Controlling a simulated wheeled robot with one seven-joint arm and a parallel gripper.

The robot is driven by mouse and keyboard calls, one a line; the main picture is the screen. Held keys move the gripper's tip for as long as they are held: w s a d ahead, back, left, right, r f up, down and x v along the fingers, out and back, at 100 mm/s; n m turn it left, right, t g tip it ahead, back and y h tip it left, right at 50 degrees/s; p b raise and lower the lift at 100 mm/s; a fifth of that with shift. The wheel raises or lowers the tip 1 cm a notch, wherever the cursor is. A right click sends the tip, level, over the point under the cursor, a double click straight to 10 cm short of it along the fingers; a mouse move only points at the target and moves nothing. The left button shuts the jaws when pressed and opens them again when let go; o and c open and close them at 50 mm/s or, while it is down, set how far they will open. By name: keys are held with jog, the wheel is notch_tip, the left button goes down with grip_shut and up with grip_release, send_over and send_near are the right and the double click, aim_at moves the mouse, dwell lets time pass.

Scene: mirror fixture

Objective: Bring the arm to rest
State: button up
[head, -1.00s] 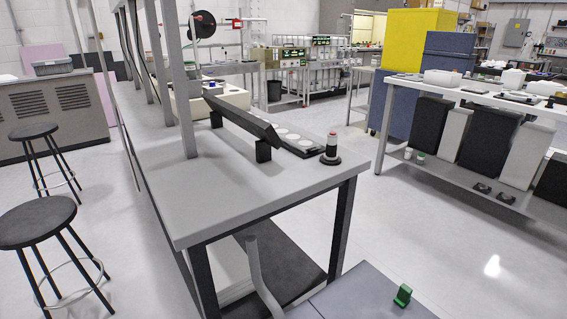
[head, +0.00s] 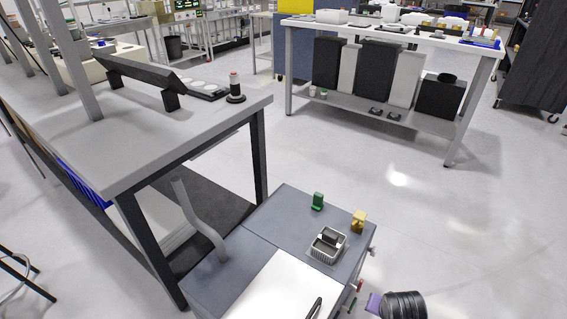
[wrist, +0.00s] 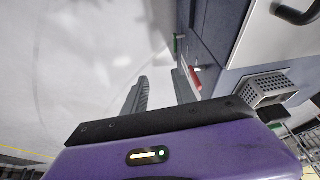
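In the wrist view my gripper (wrist: 160,92) shows two dark fingers, spread apart with nothing between them. The purple gripper body fills the bottom of that view. In the head view a purple part and black ribbed part of my arm (head: 403,305) show at the bottom right edge, beside the grey cart (head: 225,275). The fingertips cannot be made out there. In the wrist view the cart's side (wrist: 215,30) lies just right of the fingers, and a red item (wrist: 195,78) shows near the right finger.
On the cart are a metal basket (head: 328,245), a green piece (head: 318,201), a yellow piece (head: 358,221) and a white sheet (head: 278,288). A grey workbench (head: 150,150) with a slanted black rack (head: 135,72) stands left. Open floor (head: 450,220) lies right of the cart.

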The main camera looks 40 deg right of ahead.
jog(key=w+r+n+t+h, duration=0.25)
jog(key=w+r+t, duration=0.2)
jog(key=r, duration=0.25)
jog(key=a+r+n+t, duration=0.4)
jog(key=a+r, duration=0.4)
jog(key=a, duration=0.1)
jog(key=s+a+r+n+t+y, duration=0.45)
jog(key=s+a+r, duration=0.45)
jog(key=a+r, duration=0.45)
jog(key=s+a+r+n+y, duration=0.1)
jog(key=s+a+n+y, duration=0.1)
jog(key=s+a, duration=0.35)
notch_tip(320, 180, up, 16)
jog(key=s+d+p, duration=0.1)
jog(key=p, duration=1.4)
jog(key=shift+d+g+p, duration=0.4)
jog(key=shift+s+f, duration=0.1)
